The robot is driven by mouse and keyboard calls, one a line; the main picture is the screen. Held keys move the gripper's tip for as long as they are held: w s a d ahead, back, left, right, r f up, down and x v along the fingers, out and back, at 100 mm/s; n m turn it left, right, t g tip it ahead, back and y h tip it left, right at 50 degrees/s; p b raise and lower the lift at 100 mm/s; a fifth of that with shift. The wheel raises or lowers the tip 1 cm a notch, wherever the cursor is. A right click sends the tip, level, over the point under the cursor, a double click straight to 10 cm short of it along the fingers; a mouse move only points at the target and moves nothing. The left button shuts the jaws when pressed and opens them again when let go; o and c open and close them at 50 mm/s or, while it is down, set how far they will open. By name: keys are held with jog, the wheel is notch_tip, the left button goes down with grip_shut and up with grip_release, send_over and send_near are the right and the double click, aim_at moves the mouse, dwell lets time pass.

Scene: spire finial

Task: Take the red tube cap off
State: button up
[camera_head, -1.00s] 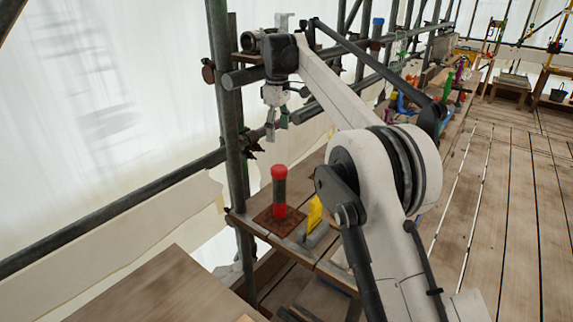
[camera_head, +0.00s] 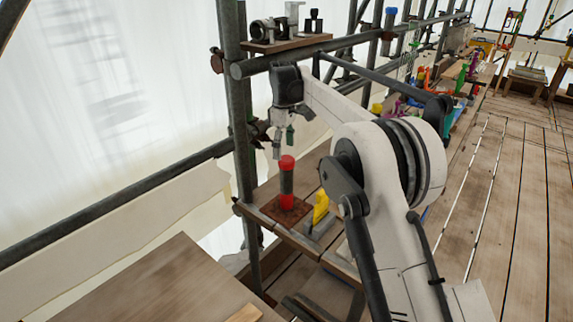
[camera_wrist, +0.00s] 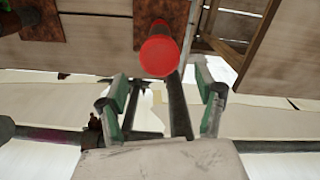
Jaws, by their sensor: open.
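The red tube cap (camera_head: 287,163) sits on top of a dark upright tube (camera_head: 286,182) with a red lower part. The tube stands on a brown square base plate (camera_head: 286,211) at the bench end. My gripper (camera_head: 283,140) is open and empty, pointing down just above the cap and apart from it in the head view. In the wrist view the cap (camera_wrist: 159,53) shows from above as a red disc, near the top middle. My open green-padded fingers (camera_wrist: 163,98) lie to either side and below it in that picture, not around it.
A yellow piece (camera_head: 321,206) stands close right of the tube on the bench. A scaffold pole (camera_head: 241,150) rises close left. A small shelf (camera_head: 285,45) with dark items is above and behind. Coloured objects line the far bench.

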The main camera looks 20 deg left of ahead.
aim_at(285, 158)
jog(key=shift+s+d+f+p, duration=0.1)
jog(key=shift+d+f+p, duration=0.05)
jog(key=shift+f, duration=1)
jog(key=shift+d+f+p, duration=0.15)
jog(key=shift+f, duration=1)
jog(key=shift+c, duration=0.2)
jog(key=c, duration=1)
